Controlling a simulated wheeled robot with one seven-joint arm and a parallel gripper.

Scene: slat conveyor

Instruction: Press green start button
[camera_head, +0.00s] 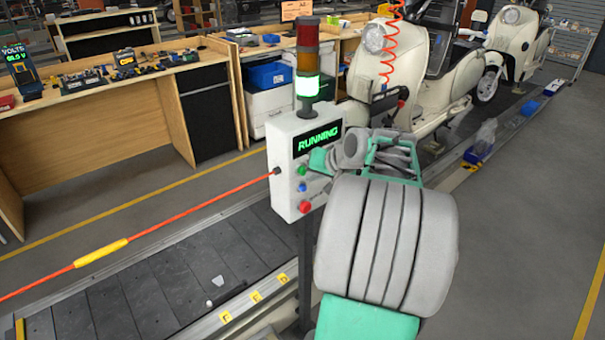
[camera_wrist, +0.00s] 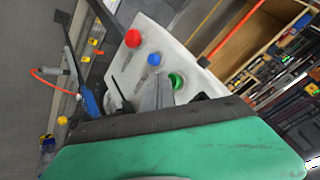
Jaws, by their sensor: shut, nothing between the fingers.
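The white control box (camera_head: 285,150) stands on a post beside the conveyor, and its display reads RUNNING in green. The green start button (camera_head: 302,170) is on its front, above a blue button (camera_head: 302,187) and a red button (camera_head: 305,206). In the wrist view the green button (camera_wrist: 177,81) is just beside the grey fingertips of my gripper (camera_wrist: 163,88). My gripper (camera_head: 318,160) is shut and empty, close in front of the box near the green button. Whether it touches the button cannot be told.
A stack light (camera_head: 307,85) on the box is lit green. A red cable with a yellow sleeve (camera_head: 100,254) runs from the box's left side over the slat conveyor (camera_head: 130,285). Cream scooters (camera_head: 440,80) stand behind, and a wooden workbench (camera_head: 120,95) is at the left.

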